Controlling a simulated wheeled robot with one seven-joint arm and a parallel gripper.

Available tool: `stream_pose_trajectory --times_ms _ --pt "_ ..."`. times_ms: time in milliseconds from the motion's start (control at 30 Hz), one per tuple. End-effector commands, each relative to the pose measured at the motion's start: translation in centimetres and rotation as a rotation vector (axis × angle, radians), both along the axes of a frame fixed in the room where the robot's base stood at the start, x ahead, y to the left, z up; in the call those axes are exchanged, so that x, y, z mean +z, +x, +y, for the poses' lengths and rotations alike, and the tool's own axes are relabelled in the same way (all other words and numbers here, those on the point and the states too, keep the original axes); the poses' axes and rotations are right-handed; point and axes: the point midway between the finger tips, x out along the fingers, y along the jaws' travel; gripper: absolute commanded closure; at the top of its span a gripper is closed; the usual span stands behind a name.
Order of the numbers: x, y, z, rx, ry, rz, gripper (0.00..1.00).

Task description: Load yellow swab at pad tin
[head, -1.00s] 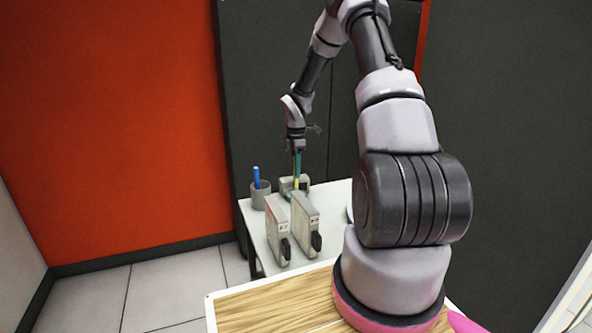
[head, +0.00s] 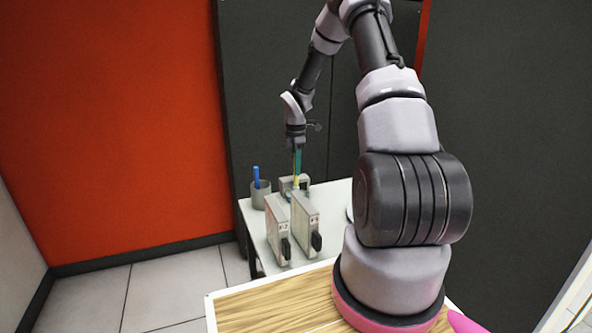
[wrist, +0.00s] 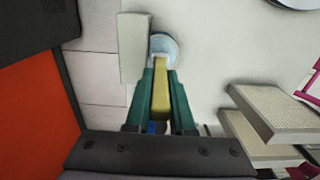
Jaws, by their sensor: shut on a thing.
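My gripper (wrist: 161,88) has green fingers and is shut on the yellow swab (wrist: 160,100). It points down over the table in the head view (head: 297,164), where a short yellow length of the swab (head: 296,182) shows below the fingers. In the wrist view the swab's pale far end lies over a round, light blue-grey dish (wrist: 172,48), which looks like the pad tin. I cannot tell whether the swab touches it. The dish is not clearly visible in the head view, behind the upright cases.
A grey block (wrist: 132,48) stands close beside the dish. Two upright grey cases (head: 277,228) (head: 306,222) stand nearer on the white table (head: 333,207). A grey cup (head: 260,196) with a blue stick is at the left edge. A round plate edge (wrist: 295,3) shows at the top right.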

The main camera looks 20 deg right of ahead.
Motion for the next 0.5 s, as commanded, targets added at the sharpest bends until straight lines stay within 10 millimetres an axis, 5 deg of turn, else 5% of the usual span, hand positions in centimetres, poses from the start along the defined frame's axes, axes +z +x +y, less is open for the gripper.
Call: stream_pose_trajectory --times_ms 500 --pt "4.4 0.1 -0.1 -0.002 -0.001 -0.003 1.0"
